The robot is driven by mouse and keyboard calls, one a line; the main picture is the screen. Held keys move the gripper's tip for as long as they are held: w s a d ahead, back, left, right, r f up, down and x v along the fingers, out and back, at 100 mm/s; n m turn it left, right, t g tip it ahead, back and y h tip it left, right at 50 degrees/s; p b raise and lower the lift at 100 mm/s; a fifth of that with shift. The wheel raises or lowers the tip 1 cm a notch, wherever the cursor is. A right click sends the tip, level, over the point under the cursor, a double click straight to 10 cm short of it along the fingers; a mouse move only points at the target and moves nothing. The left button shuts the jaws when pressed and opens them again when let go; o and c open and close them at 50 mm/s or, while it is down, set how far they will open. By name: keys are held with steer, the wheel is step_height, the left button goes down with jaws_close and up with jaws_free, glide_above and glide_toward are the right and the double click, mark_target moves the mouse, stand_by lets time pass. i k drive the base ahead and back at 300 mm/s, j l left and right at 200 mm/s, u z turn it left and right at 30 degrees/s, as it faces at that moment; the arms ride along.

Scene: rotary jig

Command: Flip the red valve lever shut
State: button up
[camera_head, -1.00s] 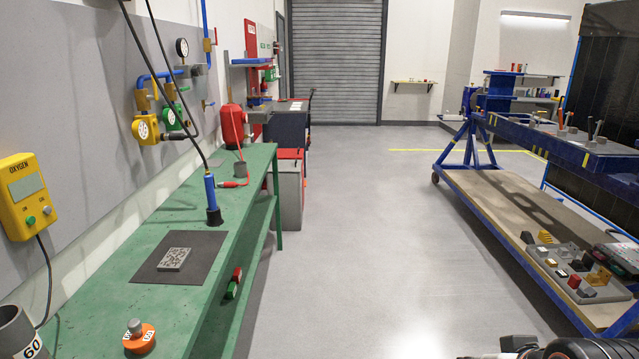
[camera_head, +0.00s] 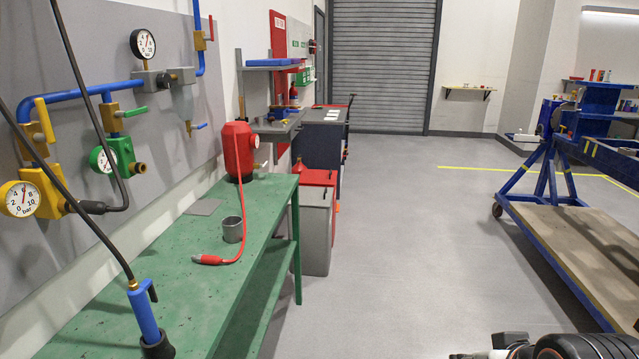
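The red valve lever (camera_head: 211,27) is a small bar at the top of the left wall. It stands upright, roughly parallel to the vertical blue pipe (camera_head: 197,12), beside a brass valve body (camera_head: 199,40). Dark parts of my own arm show at the bottom right edge, far from the lever. I cannot make out any gripper fingers there.
Other wall valves have a yellow lever (camera_head: 44,120), a green lever (camera_head: 135,111) and a blue lever (camera_head: 200,126). A green bench (camera_head: 185,260) runs below them. The floor (camera_head: 400,260) right of the bench is clear.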

mark_target(211, 28)
steer(key=i+u, duration=0.25)
steer(key=i, duration=0.3)
steer(key=i+l+u, duration=0.1)
steer(key=i+u, duration=0.15)
steer(key=i, duration=0.35)
steer(key=i+l+u, duration=0.25)
steer(key=i, duration=0.3)
steer(key=i+j+u, duration=0.1)
steer(key=i+u, duration=0.6)
